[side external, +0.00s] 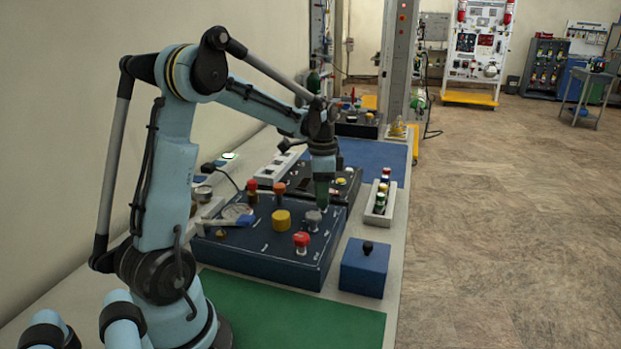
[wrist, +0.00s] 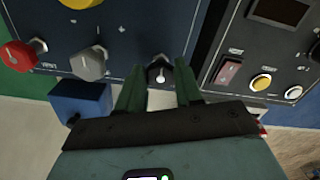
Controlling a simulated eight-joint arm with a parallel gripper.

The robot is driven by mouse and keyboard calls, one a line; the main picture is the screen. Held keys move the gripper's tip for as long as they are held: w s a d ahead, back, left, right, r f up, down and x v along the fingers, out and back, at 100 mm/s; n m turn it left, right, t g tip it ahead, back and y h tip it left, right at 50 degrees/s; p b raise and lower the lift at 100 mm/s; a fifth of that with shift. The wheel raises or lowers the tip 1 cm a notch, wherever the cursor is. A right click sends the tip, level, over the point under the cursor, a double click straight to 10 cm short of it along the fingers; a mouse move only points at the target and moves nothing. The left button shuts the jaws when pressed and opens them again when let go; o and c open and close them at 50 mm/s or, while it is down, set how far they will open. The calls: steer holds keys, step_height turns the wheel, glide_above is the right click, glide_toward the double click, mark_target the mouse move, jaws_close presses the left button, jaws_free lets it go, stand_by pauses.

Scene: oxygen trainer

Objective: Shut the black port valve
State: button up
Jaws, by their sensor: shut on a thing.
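The black port valve (wrist: 160,68) is a small black knob with a white mark, on the dark blue panel near its edge in the wrist view. My gripper (wrist: 158,80) has its two green fingers on either side of this knob and is shut on it. The white mark faces the lower side of the wrist picture. In the side view my gripper (side external: 322,203) points down over the far right part of the dark blue panel (side external: 262,262). The black knob is mostly hidden there by the fingers.
A grey knob (wrist: 88,63) and a red knob (wrist: 20,55) stand beside the black one on the panel. A yellow knob (side external: 281,220) is farther left. A blue box (side external: 364,270) with a black knob stands in front. A second panel (wrist: 255,60) with switches adjoins.

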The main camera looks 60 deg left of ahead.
steer(key=shift+m, duration=0.6)
steer(key=o, duration=1)
steer(key=shift+o, duration=0.2)
step_height(320, 180, up, 12)
steer(key=s+d+f+n+t, duration=0.2)
steer(key=d, duration=0.5)
steer(key=s+d+f+n+t, duration=0.2)
steer(key=s+d, duration=0.1)
steer(key=d, duration=0.4)
steer(key=s+d+f+n+t, duration=0.2)
steer(key=d+t, duration=0.1)
steer(key=d, duration=0.4)
steer(key=shift+s+f, duration=0.35)
steer(key=shift+f, duration=0.05)
